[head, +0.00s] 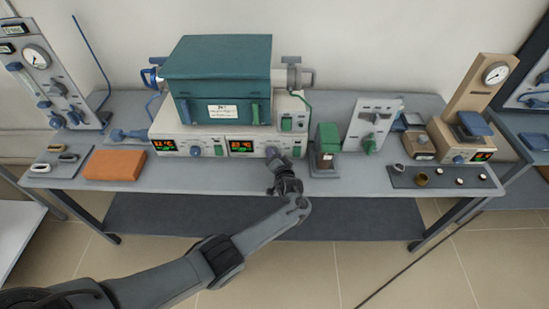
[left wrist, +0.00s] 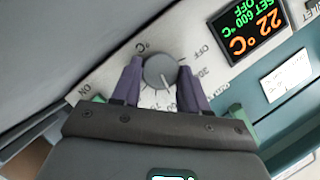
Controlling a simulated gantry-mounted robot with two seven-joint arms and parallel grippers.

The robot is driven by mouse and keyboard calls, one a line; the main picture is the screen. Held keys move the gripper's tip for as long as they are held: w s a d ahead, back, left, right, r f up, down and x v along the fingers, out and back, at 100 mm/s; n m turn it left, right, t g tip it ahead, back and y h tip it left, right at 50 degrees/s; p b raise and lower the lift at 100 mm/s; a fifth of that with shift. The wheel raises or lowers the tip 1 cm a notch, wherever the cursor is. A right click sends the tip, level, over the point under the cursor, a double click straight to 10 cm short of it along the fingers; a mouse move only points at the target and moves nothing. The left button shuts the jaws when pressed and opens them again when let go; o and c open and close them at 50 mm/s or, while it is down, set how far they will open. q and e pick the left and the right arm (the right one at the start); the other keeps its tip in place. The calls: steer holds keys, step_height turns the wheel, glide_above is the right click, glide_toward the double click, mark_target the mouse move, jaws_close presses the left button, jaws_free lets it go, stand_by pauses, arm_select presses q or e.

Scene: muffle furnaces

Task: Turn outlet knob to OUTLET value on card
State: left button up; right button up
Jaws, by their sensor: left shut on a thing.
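My left gripper (head: 272,153) is at the right end of the furnace's front panel (head: 210,151). In the left wrist view, its two purple fingers (left wrist: 160,80) are closed on either side of a round grey knob (left wrist: 159,71). A light pointer line on the knob faces toward the gripper's palm. The dial print around it shows "OFF", "300", "°C" and "ON"; the fingers hide part of it. A white card (left wrist: 287,78) is on the teal furnace body, and shows in the head view (head: 223,111); its text is too small to read. My right gripper is not in view.
A display (left wrist: 247,28) beside the knob reads 22 °C, SET 600 °C, OFF. An orange block (head: 114,165) lies at the left of the bench. A green-topped box (head: 327,147) stands close to the right of the gripper. The bench front between them is clear.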

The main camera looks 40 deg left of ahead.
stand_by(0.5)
arm_select(q)
steer(key=shift+f, duration=0.1)
steer(key=o, duration=1.1)
steer(key=shift+c, duration=0.2)
steer(key=shift+s+d+r, duration=0.1)
steer(key=shift+d+r, duration=0.1)
steer(key=p+v, duration=0.4)
steer(key=v, duration=0.5)
steer(key=shift+a, duration=0.1)
steer(key=shift+s+d, duration=0.4)
steer(key=shift+d, duration=0.2)
